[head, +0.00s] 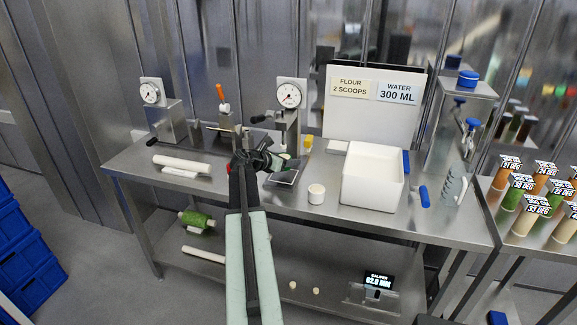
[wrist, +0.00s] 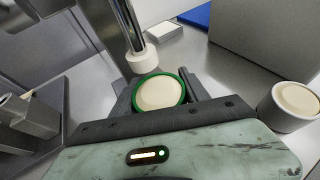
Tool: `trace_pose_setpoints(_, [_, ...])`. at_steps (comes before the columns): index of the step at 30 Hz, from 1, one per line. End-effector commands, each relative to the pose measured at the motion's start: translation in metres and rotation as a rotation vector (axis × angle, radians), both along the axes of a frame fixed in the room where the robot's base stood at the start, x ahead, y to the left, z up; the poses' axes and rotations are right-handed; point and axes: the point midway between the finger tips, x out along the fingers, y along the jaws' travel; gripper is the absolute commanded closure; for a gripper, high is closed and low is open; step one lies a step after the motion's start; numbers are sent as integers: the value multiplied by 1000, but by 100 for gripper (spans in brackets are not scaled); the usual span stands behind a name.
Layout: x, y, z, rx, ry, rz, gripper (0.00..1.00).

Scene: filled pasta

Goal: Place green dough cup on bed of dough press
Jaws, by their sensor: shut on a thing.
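My gripper (wrist: 158,98) is shut on the green dough cup (wrist: 183,92), a green-rimmed cup with pale dough inside, in the wrist view. In the head view my gripper (head: 277,163) is at the dough press (head: 290,122), a grey unit with a round dial. A bit of the green cup (head: 292,163) shows at the jaws there. The press ram with its white foot (wrist: 142,60) stands just beyond the cup in the wrist view. The press bed (head: 285,179) is partly hidden by my gripper. I cannot tell whether the cup touches the bed.
A white cup with pale contents (head: 316,194) stands right of the press; it also shows in the wrist view (wrist: 290,121). A large white bin (head: 372,192) is farther right. White rollers (head: 181,163) lie at left. A second dial unit (head: 170,124) stands at the back left.

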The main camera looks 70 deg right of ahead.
Motion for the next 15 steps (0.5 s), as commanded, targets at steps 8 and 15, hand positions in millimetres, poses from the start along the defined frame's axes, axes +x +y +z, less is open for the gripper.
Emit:
trace_pose_setpoints(8, [2, -3, -40, 0, 0, 1, 93])
trace_pose_setpoints(15, [3, -2, -36, 0, 0, 1, 93])
